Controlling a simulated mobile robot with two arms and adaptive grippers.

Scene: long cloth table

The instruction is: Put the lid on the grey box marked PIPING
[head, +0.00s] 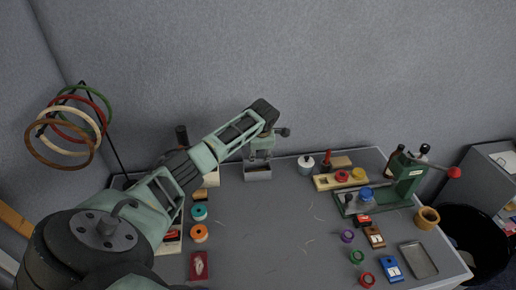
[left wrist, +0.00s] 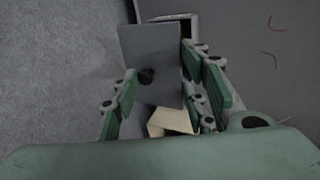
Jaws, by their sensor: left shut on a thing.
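The grey box (head: 257,173) stands near the back edge of the table, below my left gripper (head: 260,152); I cannot read its marking. In the left wrist view a pale box rim (left wrist: 192,22) shows beyond a flat grey lid (left wrist: 150,50) with a dark round knob. My left gripper also shows in the left wrist view (left wrist: 160,82), its green fingers on either side of the lid, shut on it. The lid looks tilted in that view and partly covers the box. Whether it touches the box cannot be told. My right gripper is out of view.
Teal and orange spools (head: 199,222) lie right of my left arm. A white pot (head: 305,164) and a wooden tray (head: 340,178) stand right of the box. A green press (head: 400,180) stands at the right. The table's middle (head: 270,225) is mostly clear. A wall rises behind.

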